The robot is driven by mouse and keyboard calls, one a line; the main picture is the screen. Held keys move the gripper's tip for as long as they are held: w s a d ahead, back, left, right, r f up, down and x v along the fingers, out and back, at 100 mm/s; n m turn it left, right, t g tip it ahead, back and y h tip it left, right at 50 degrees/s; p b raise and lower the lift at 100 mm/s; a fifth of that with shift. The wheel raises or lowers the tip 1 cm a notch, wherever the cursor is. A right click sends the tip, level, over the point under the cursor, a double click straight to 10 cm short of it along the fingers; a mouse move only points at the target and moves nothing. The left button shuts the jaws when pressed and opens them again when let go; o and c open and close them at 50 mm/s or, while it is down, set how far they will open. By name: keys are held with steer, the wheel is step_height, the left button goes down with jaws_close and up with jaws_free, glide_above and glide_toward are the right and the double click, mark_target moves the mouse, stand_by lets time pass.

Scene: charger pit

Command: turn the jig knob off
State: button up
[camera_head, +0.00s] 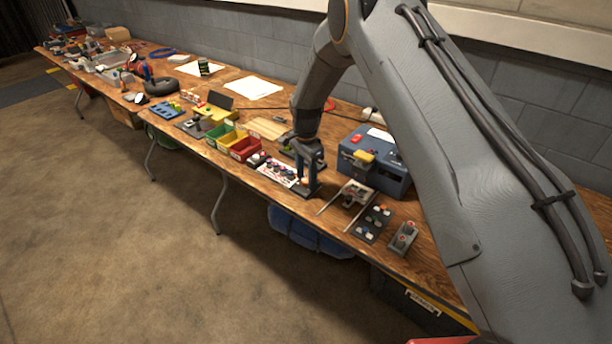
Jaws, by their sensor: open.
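My gripper (308,178) points down over the front part of the workbench, at the end of my arm. Its jaws are open, and I see nothing held between them. A white panel with several small coloured knobs or buttons (279,172) lies just left of the gripper. A small frame with metal rods (352,194) lies to the right of the gripper and may be a jig. I cannot tell which part is the jig knob or how it is set. The gripper hides part of the bench behind it.
A blue-grey box (366,178) stands right of the gripper. Green, yellow and red bins (243,148) stand to the left. A dark tray of small parts (372,224) and a grey box with red buttons (403,238) are near the front edge. The wooden bench (262,200) runs along a block wall.

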steer(key=c, duration=1.1)
steer(key=shift+o, duration=0.2)
steer(key=shift+n, duration=0.4)
steer(key=n+b, duration=0.3)
steer(key=n, duration=0.1)
steer(key=shift+f+n, duration=0.1)
steer(key=shift+n, duration=0.2)
steer(key=n+b, duration=0.2)
steer(key=n, duration=0.3)
steer(key=shift+b, duration=0.35)
steer(key=n+b, duration=0.2)
steer(key=n, duration=0.4)
steer(key=shift+d+n, duration=0.1)
steer(key=shift+n, duration=0.3)
steer(key=n+b, duration=0.1)
steer(key=n, duration=0.5)
steer(key=shift+n, duration=0.4)
